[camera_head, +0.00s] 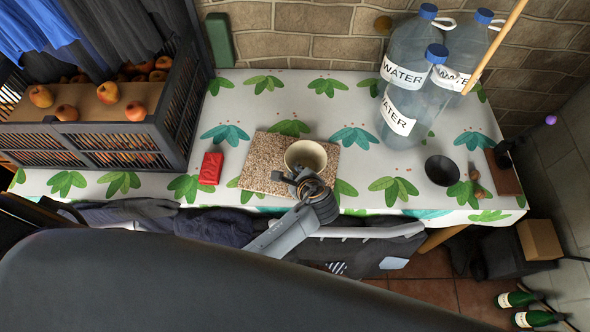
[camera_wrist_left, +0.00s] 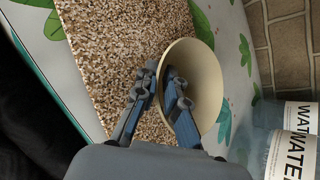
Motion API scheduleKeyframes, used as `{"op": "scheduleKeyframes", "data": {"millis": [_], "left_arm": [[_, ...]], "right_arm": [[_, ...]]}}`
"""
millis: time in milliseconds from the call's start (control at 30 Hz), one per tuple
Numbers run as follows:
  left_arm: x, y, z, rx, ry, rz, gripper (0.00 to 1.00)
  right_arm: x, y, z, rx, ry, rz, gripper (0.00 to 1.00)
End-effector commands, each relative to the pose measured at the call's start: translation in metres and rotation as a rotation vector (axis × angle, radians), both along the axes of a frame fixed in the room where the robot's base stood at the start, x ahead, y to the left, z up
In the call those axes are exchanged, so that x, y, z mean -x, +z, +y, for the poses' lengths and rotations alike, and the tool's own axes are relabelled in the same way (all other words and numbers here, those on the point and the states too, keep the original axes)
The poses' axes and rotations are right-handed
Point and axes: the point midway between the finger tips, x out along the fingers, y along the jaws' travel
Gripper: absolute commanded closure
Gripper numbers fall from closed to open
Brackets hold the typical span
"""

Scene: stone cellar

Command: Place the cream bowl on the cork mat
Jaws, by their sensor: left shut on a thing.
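The cream bowl (camera_head: 306,150) is over the right part of the speckled cork mat (camera_head: 264,160). My left gripper (camera_head: 302,178) is shut on the bowl's near rim, with one finger inside and one outside. The left wrist view shows the bowl (camera_wrist_left: 205,65), the gripper's fingers (camera_wrist_left: 162,92) across its rim, and the mat (camera_wrist_left: 125,50) beneath. The bowl's opening faces up. I cannot tell whether its base touches the mat. My right gripper is not in view.
A red packet (camera_head: 211,168) lies left of the mat. Water bottles (camera_head: 402,110) stand behind right. A dark bowl (camera_head: 441,170) sits further right. A black crate of fruit (camera_head: 178,110) is at the left. The patterned tablecloth (camera_head: 270,100) is clear behind the mat.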

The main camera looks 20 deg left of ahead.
Motion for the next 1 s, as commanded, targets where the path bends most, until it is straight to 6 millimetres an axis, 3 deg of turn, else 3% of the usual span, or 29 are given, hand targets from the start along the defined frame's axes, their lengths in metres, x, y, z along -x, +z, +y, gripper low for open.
{"op": "scheduleKeyframes", "data": {"millis": [33,133,567,1000], "left_arm": [[0.0,-0.002,0.0,-0.001,-0.001,0.0,0.88],[0.0,-0.001,0.0,-0.001,-0.001,0.0,0.67],[0.004,0.005,-0.004,0.002,-0.001,-0.001,0.67],[0.058,0.061,-0.043,0.003,0.001,0.0,0.67]], "right_arm": [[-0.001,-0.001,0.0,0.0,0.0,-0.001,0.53],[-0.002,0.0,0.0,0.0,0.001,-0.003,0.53],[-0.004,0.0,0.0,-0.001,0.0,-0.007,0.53],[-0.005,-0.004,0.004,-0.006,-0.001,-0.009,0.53]]}}
